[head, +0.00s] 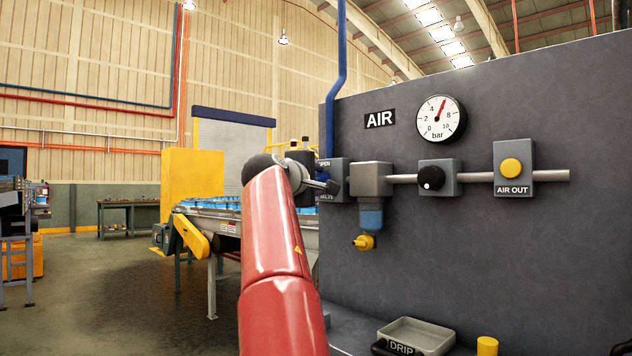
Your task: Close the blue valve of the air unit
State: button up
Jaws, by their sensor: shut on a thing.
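The air unit (480,260) is a dark grey panel with an AIR label at the right. A pressure gauge (440,118) on it has its red needle pointing up and slightly right, near 6 bar. The blue valve (333,176) sits at the panel's left edge on a grey block marked OPEN, below a blue pipe. My gripper (328,187) reaches it from the left and is shut on its blue handle. The gripper and my red arm hide part of the valve, so the handle's exact angle is hard to tell.
Right of the valve are a filter bowl with a yellow drain (364,242), a black knob (431,178) and a yellow AIR OUT button (511,168). A DRIP tray (416,336) lies below. A conveyor (205,210) stands behind my arm; the left floor is open.

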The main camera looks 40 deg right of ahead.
jog(key=o, duration=1)
jog(key=b+v, duration=0.3)
jog(key=v, duration=0.4)
jog(key=shift+s+a, duration=0.15)
jog(key=shift+a, duration=0.25)
